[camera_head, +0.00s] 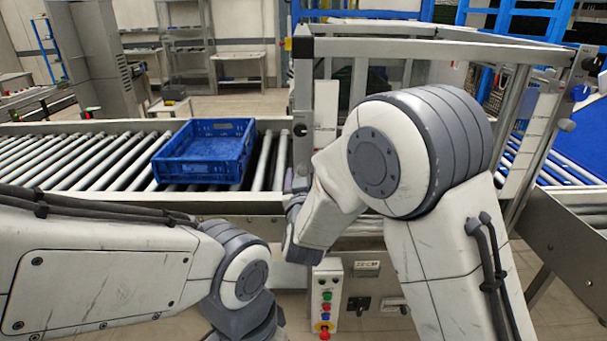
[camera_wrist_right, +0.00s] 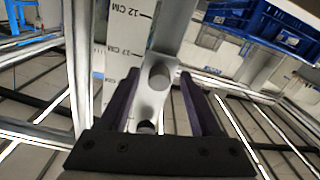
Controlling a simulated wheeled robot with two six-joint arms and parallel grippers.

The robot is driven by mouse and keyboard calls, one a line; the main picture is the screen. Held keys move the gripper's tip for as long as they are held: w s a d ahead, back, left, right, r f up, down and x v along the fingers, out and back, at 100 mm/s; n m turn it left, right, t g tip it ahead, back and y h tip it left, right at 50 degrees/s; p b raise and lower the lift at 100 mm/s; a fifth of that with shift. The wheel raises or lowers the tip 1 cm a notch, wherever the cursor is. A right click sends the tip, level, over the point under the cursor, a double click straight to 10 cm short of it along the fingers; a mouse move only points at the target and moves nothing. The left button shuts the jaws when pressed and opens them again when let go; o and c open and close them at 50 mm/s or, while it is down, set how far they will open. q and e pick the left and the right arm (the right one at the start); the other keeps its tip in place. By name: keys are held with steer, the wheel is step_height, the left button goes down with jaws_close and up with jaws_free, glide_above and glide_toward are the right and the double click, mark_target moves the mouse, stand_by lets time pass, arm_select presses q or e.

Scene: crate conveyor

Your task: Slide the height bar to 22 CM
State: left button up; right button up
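The height bar (camera_wrist_right: 165,40) is a pale metal bracket with a round grey knob (camera_wrist_right: 160,76), seen in the right wrist view. Beside it is a white scale plate (camera_wrist_right: 112,35) with black marks; an upper label reads 12 CM, and lower ones are hard to read. My right gripper (camera_wrist_right: 158,72) has its two dark fingers spread either side of the knob, with gaps visible between. In the head view the scale plate (camera_head: 325,105) stands by the frame post, and my right arm hides the bar and most of that gripper. My left gripper is out of view.
A blue crate (camera_head: 205,152) sits on the roller conveyor (camera_head: 80,160) left of the metal frame (camera_head: 302,90). A button panel (camera_head: 326,297) is below the conveyor. More rollers and a blue surface (camera_head: 580,145) are at right.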

steer(key=s+b, duration=0.2)
steer(key=s, duration=0.8)
steer(key=shift+s, duration=0.25)
